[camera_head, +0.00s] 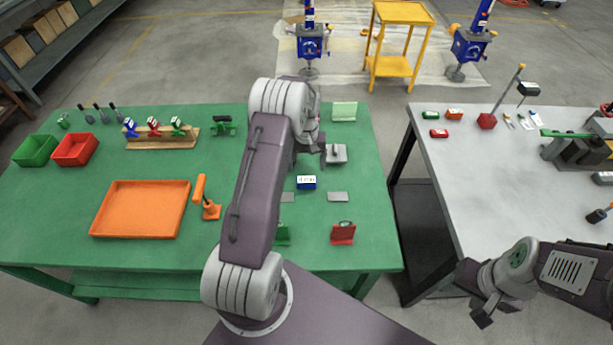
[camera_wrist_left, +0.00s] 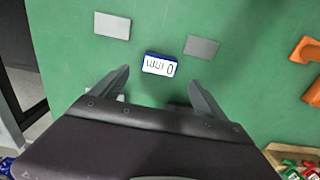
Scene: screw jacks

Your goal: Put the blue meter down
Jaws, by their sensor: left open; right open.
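The blue meter (camera_head: 306,182) rests on the green table, with its white display facing up. In the left wrist view the meter (camera_wrist_left: 159,66) lies just ahead of the gap between my fingers, and neither finger touches it. My left gripper (camera_wrist_left: 159,80) is open and empty. In the head view it is mostly hidden behind my left arm, on the far side of the meter. My right gripper (camera_head: 487,308) is open and empty, low at the right beside the grey table.
Two grey plates (camera_head: 338,197) (camera_head: 288,197) lie nearer me than the meter. A red stand (camera_head: 343,234), an orange handled tool (camera_head: 207,198) and an orange tray (camera_head: 140,209) are around. A grey block (camera_head: 337,153) sits at the far right.

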